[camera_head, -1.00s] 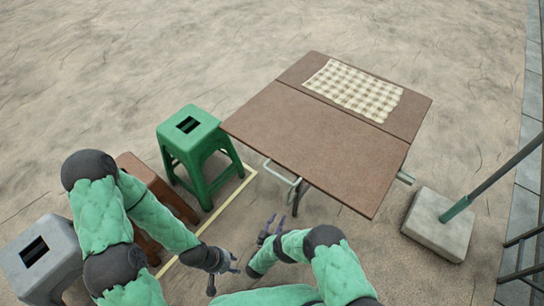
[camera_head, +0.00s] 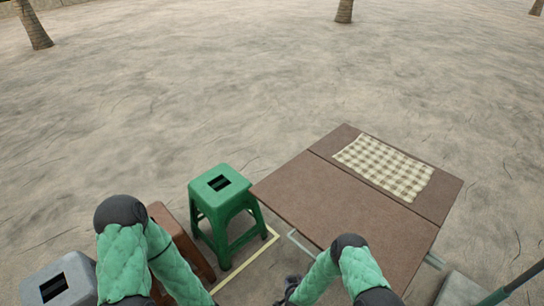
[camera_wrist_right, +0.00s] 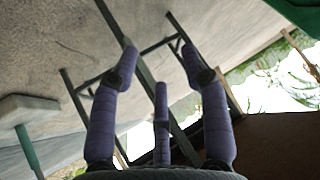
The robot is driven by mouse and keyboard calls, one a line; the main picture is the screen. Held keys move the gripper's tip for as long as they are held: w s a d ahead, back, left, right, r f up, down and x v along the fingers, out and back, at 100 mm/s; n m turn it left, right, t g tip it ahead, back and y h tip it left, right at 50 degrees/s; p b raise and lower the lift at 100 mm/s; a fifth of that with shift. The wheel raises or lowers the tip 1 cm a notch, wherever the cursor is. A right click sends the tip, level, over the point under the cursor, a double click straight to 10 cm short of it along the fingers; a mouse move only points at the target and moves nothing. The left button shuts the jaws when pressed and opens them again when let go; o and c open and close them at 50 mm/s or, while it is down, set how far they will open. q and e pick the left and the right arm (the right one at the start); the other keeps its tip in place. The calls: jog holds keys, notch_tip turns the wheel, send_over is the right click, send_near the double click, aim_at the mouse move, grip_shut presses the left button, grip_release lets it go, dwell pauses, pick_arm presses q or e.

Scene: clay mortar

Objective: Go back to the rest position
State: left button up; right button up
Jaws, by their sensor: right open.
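My right arm (camera_head: 360,268) bends in front of the table at the bottom of the head view, with its dark wrist just at the lower edge. In the right wrist view my right gripper (camera_wrist_right: 159,62) has its purple fingers spread, with nothing between them. My left arm (camera_head: 125,262) comes up at the lower left and runs down to the bottom edge. My left gripper is hidden below that edge.
A brown folding table (camera_head: 345,210) with a checkered cloth (camera_head: 384,166) stands at right. A green stool (camera_head: 222,205), a brown stool (camera_head: 190,240) and a grey stool (camera_head: 60,282) stand at left. A pole base (camera_head: 460,291) is at lower right. Sand beyond is open.

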jog(key=s+r+n+g+y+p, duration=0.1)
jog(key=s+r+g, duration=0.3)
jog(key=s+r, duration=0.5)
jog(key=s+r+g+y+p, duration=0.2)
jog(key=s+r, duration=0.7)
jog(key=s, duration=0.5)
jog(key=shift+s+r+n+g+y, duration=0.4)
jog(key=shift+g+y, duration=0.5)
jog(key=shift+g, duration=0.3)
jog(key=shift+w+d, duration=0.1)
